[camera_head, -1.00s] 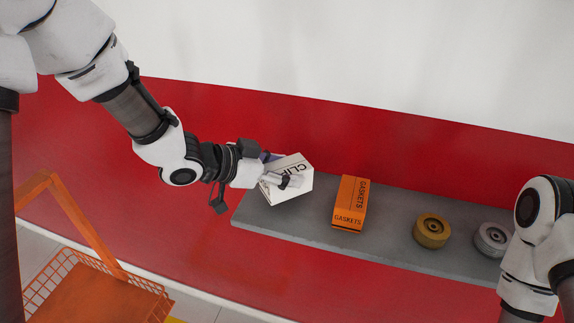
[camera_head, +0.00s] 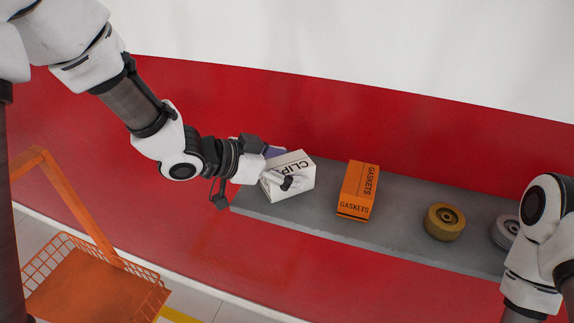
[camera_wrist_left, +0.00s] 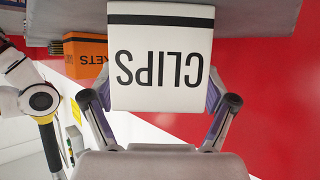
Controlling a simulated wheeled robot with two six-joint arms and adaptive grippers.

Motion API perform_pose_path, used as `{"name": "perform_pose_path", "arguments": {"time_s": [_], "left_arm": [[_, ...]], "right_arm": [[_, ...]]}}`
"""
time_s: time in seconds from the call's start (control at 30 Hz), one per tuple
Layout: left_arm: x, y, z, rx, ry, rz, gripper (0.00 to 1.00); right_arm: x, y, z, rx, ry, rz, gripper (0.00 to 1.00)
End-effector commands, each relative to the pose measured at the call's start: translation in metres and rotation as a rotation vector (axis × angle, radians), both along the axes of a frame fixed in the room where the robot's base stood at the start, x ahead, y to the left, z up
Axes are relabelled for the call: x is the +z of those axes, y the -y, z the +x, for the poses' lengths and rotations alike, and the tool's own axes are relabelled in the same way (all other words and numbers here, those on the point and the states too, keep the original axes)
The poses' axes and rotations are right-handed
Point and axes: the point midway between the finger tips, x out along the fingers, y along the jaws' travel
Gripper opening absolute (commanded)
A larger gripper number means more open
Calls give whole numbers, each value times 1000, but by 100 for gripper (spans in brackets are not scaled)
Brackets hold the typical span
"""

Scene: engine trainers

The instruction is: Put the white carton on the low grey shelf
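The white carton, marked CLIPS (camera_head: 293,172), is at the left end of the low grey shelf (camera_head: 300,221) in the head view, slightly tilted. My left gripper (camera_head: 281,170) has its fingers on opposite sides of the carton. In the left wrist view the carton (camera_wrist_left: 160,62) sits between the two purple-padded fingers of the gripper (camera_wrist_left: 160,98), which is shut on it. The shelf (camera_wrist_left: 255,14) shows behind the carton's far end there. I cannot tell whether the carton touches the shelf. My right arm is at the right edge of the head view, its gripper out of view.
On the shelf, right of the carton, stand an orange GASKETS box (camera_head: 358,190), a yellow-brown wheel-like part (camera_head: 444,222) and a grey one (camera_head: 505,231), partly hidden by my right arm. A red wall (camera_head: 420,135) runs behind. An orange wire basket (camera_head: 90,290) is lower left.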

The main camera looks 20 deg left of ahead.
Motion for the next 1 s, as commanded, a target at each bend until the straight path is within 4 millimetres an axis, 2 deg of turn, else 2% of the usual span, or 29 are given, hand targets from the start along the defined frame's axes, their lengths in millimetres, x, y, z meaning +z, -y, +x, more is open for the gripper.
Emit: {"name": "perform_pose_path", "arguments": {"time_s": [0.17, 0.27, 0.63, 0.7, 0.83, 1.0], "left_arm": [[6, 0, 0, 0, 1, 0, 85], [11, -8, -6, 5, 2, -5, 85], [51, -57, -54, 2, 5, -10, 85], [61, -65, -59, 6, 3, -9, 85], [64, -73, -68, 5, 1, -5, 85], [63, -77, -72, -1, -1, -2, 85]], "right_arm": [[4, 0, 0, 0, 0, 0, 40], [2, 0, 0, 0, 0, 0, 40], [10, 0, 0, 0, 0, 0, 40], [23, 0, 0, 0, -1, 0, 40], [33, 0, 0, 0, 0, 0, 40], [35, 0, 0, 0, 0, 0, 40]]}}
